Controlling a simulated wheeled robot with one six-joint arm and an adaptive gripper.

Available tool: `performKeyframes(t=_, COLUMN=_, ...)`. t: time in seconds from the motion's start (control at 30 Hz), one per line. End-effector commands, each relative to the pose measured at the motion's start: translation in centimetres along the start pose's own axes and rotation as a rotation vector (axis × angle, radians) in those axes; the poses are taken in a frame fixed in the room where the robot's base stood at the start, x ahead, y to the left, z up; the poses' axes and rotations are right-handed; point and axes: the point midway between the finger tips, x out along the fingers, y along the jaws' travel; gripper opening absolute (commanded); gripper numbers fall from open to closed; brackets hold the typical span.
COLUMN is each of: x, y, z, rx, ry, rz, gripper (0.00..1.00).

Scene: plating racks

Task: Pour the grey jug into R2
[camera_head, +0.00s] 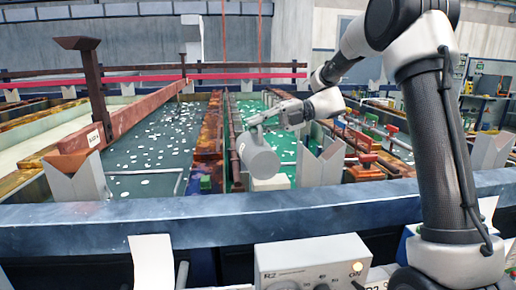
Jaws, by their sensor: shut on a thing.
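A grey jug (260,158) hangs in the middle of the view, above the front part of the tanks. It looks tilted, and a small pale label shows on its left side. My gripper (257,122) is shut on the jug at its upper side, near the handle. I cannot see the jug's contents or any stream. A control box (312,262) marked R2, with a lit ON lamp, stands in front of the blue rim. A tank with bright green liquid (285,152) lies behind and around the jug. No R2 mark can be read on the tank itself.
A dark green tank (150,150) with white floating bits lies to the left. Grey V-shaped supports (320,163) stand on both sides of the jug. A blue rim (200,222) runs across the front.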

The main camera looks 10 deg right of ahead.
Motion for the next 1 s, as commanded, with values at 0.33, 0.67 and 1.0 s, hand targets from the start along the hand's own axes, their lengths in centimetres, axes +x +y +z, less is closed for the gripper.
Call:
performKeyframes(t=0.33, x=0.0, y=0.0, z=0.0, rx=0.000, ry=0.000, rz=0.000, gripper=0.00)
performKeyframes(t=0.67, x=0.0, y=0.1, z=-0.6, rx=-0.041, ry=-0.009, rz=0.000, gripper=0.00)
performKeyframes(t=1.0, x=0.0, y=0.2, z=-2.5, rx=-0.189, ry=-0.040, rz=0.000, gripper=0.00)
